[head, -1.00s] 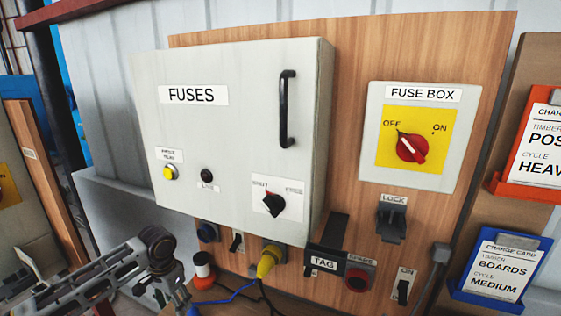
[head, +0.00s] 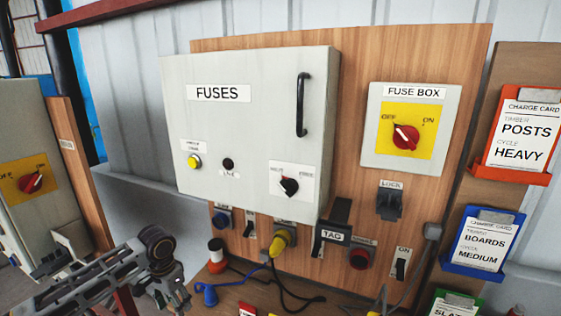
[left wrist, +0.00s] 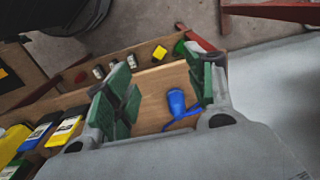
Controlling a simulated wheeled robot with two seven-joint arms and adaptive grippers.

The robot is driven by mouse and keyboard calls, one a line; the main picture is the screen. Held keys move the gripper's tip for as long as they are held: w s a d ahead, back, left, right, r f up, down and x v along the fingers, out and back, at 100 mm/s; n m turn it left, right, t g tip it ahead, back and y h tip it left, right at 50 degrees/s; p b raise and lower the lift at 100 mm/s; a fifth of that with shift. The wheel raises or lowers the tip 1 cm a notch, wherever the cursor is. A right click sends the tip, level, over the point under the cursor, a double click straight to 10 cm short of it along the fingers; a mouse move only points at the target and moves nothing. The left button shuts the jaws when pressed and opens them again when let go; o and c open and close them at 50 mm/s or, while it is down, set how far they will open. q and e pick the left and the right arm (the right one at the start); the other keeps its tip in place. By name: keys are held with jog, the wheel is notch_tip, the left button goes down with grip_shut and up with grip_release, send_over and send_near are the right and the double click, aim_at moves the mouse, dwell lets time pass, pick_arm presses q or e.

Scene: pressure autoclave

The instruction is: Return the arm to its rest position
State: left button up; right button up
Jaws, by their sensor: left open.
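My left arm (head: 95,278) comes in at the lower left of the head view, in front of the panel's lower left. My left gripper (left wrist: 160,92) shows in the left wrist view with its green-padded fingers spread apart. Nothing is held between them. A blue plug (left wrist: 177,102) on the wooden shelf appears between the fingers, apparently below them. My right gripper is in neither view.
The grey FUSES cabinet (head: 250,130) is shut. The FUSE BOX red knob (head: 405,137) points toward OFF. A yellow plug (head: 279,243), blue cable plug (head: 207,293) and red-and-white cylinder (head: 216,256) stand near my arm. Charge cards (head: 518,135) hang at right.

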pick_arm(q)
jog(key=shift+s+d+f+m+t+h, duration=0.15)
jog(key=shift+s+d+f+t+h, duration=0.3)
jog(key=shift+s+d+f, duration=1.45)
jog(key=shift+s+d+f+m+t+h, duration=0.2)
jog(key=shift+s+d+f+t+h, duration=0.25)
jog(key=shift+s+d, duration=2.8)
jog(key=shift+s+d+f+m+t+h, duration=0.15)
jog(key=shift+s+d+f+t+h, duration=0.25)
jog(key=shift+s+d+f, duration=2.05)
jog(key=s+a+r+n+t+y, duration=0.1)
jog(key=s+a+r+n+y, duration=0.1)
jog(key=s+a+n, duration=0.35)
jog(key=s+a+f+m+g, duration=0.1)
jog(key=s+f, duration=0.1)
jog(key=f, duration=1.4)
jog(key=s+a+f+m, duration=0.1)
jog(key=s+f, duration=0.1)
jog(key=f, duration=1.5)
jog(key=s+a+f, duration=0.2)
jog(key=s+f, duration=0.8)
jog(key=s, duration=0.1)
jog(key=s+a+f+g, duration=0.1)
jog(key=s+a+f, duration=0.1)
jog(key=s+f, duration=0.7)
jog(key=shift+s+a+f+y, duration=0.2)
jog(key=shift+s+f+y, duration=0.2)
jog(key=shift+s, duration=0.75)
